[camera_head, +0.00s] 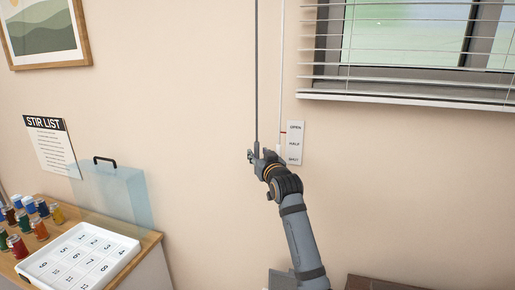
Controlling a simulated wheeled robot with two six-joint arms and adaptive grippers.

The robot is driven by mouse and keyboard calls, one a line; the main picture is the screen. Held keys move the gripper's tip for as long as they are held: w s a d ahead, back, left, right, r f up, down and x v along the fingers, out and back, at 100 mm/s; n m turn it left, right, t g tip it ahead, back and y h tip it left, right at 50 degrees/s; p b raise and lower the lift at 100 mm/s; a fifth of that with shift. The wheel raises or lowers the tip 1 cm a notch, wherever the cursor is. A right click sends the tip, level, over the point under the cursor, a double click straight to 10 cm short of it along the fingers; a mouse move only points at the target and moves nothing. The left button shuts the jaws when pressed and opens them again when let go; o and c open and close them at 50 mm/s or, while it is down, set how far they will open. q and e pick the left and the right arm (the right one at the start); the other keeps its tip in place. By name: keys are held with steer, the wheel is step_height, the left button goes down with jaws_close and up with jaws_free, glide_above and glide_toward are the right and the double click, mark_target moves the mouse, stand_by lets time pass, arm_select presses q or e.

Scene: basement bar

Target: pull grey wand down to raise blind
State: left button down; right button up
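The grey wand (256,75) hangs straight down the wall from above the view, with a thicker lower end. My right gripper (257,156) is at that lower end, its fingers around or right beside it. At this size I cannot tell whether they are shut on it. A label (295,143) reads OPEN, HALF, SHUT. A red marker (283,132) points to it between OPEN and HALF. My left gripper is out of view.
A thin white cord (282,70) runs down right of the wand.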

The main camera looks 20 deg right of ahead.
steer(key=shift+w+a, duration=0.1)
steer(key=shift+w, duration=1)
steer(key=shift+c, duration=0.4)
jaws_close()
